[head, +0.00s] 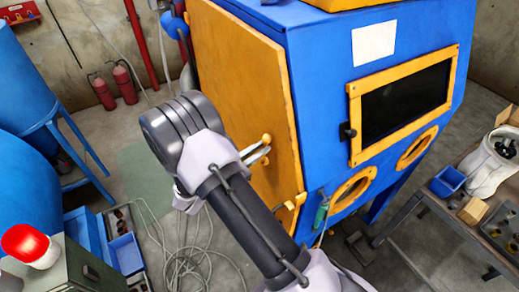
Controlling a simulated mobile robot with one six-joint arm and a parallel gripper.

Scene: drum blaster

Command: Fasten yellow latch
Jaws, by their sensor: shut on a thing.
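The blue blasting cabinet (320,80) stands at the centre with a large yellow door (235,70) on its left side. A yellow latch (267,138) with a rounded end is on the door near its right edge. My gripper (260,153) reaches the door from the left, its silver fingers shut around the latch. My wrist hides part of the gripper, so the exact grip is unclear. Another small yellow fitting (291,204) sits lower by the door's edge. I cannot tell whether the door is fully closed.
A green-handled tool (322,212) hangs beside the lower round port. A workbench (440,205) with a blue bin and other items stands at right. Blue drums and a red lamp (30,244) are at left. Loose hose (185,262) lies on the floor.

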